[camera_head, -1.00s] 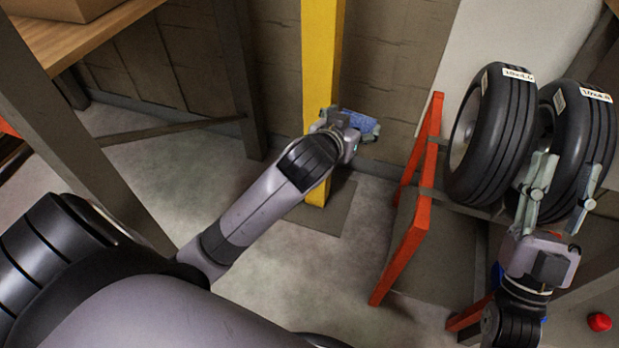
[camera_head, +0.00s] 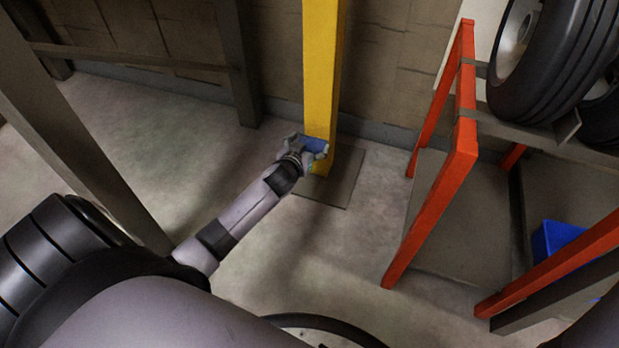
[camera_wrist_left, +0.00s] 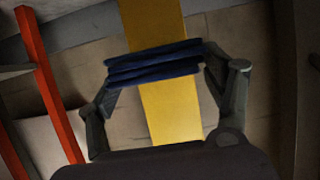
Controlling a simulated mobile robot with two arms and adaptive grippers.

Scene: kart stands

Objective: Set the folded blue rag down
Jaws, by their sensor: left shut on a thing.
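The folded blue rag (camera_head: 314,144) is in my left gripper (camera_head: 306,146), in front of the lower part of the yellow post in the head view. In the left wrist view the rag (camera_wrist_left: 153,66) is a dark blue folded stack, held crosswise between the two fingers of the left gripper (camera_wrist_left: 156,72), with the yellow post behind it. The gripper is shut on the rag. The frames do not clearly show whether the rag touches the post or the floor plate. My right gripper does not show in the views now.
The yellow post (camera_head: 322,65) rises from a square floor plate (camera_head: 335,185). An orange-red rack (camera_head: 440,190) with black tires (camera_head: 560,60) stands to the right, a blue bin (camera_head: 556,240) low in it. Bare concrete floor (camera_head: 320,255) lies between. A dark table leg (camera_head: 80,140) is at left.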

